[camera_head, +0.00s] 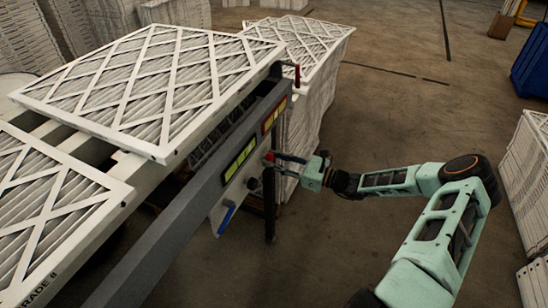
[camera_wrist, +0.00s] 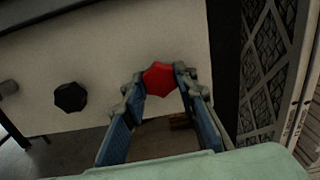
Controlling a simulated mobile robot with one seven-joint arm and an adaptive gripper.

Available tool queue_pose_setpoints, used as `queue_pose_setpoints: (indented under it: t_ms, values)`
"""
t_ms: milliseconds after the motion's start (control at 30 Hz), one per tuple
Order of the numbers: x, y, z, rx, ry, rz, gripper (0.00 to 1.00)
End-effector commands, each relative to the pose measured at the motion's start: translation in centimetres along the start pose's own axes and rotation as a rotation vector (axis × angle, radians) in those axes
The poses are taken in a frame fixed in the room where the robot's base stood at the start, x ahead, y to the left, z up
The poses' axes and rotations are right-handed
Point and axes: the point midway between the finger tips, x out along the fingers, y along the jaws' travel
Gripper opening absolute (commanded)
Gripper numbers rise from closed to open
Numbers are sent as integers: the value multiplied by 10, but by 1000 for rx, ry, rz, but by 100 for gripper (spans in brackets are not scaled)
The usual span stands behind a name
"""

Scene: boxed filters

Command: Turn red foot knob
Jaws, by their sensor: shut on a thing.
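The red knob (camera_wrist: 159,78) is a faceted, roughly hexagonal knob on a pale panel, near the centre of the wrist view. My gripper (camera_wrist: 161,84) has one blue-lined finger on each side of it, and the fingertips are closed on the knob's sides. In the head view my gripper (camera_head: 279,157) reaches in from the right to the end of the machine's panel, and a little of the red knob (camera_head: 269,157) shows at its tips. The knob's lower part and shaft are hard to make out.
A black knob (camera_wrist: 70,97) sits on the same panel, left of the red one. A blue handle (camera_head: 226,220) hangs lower on the panel. Framed filters (camera_head: 152,85) lie on the conveyor. A filter stack (camera_head: 312,95) stands close behind my gripper.

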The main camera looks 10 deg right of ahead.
Motion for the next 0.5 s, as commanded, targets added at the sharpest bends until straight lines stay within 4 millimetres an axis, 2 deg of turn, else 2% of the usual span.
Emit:
queue_pose_setpoints:
  t_ms: [200,500]
  values:
    - [0,0,1,128,0,1,2]
    - [0,0,1,211,0,-1,2]
